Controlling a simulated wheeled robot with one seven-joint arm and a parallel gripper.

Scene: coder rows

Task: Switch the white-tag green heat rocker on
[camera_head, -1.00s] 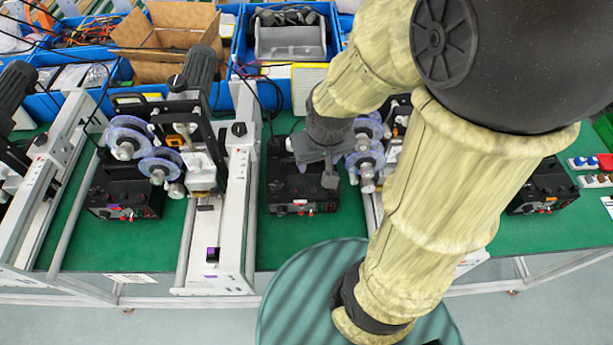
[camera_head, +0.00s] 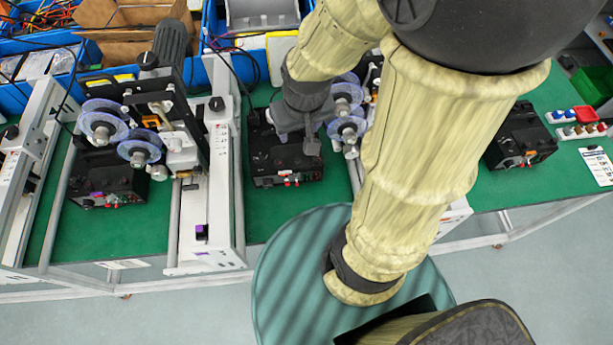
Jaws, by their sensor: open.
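My gripper (camera_head: 298,138) is dark grey and hangs over the back right part of the middle black control box (camera_head: 272,165). Its fingers are apart with nothing seen between them, and I cannot tell its height above the box. The box has small red parts on its front lower edge. Similar black boxes stand at the left (camera_head: 108,186) and at the right (camera_head: 521,137). I cannot make out a green rocker or a white tag on any of them; the details are too small, and my gripper hides part of the middle box.
White-framed coder machines with translucent blue reels (camera_head: 104,122) stand on the green bench (camera_head: 262,222). White switch strips (camera_head: 583,131) and a white card (camera_head: 598,166) lie at the right. Blue bins line the back. Grey floor is free in front.

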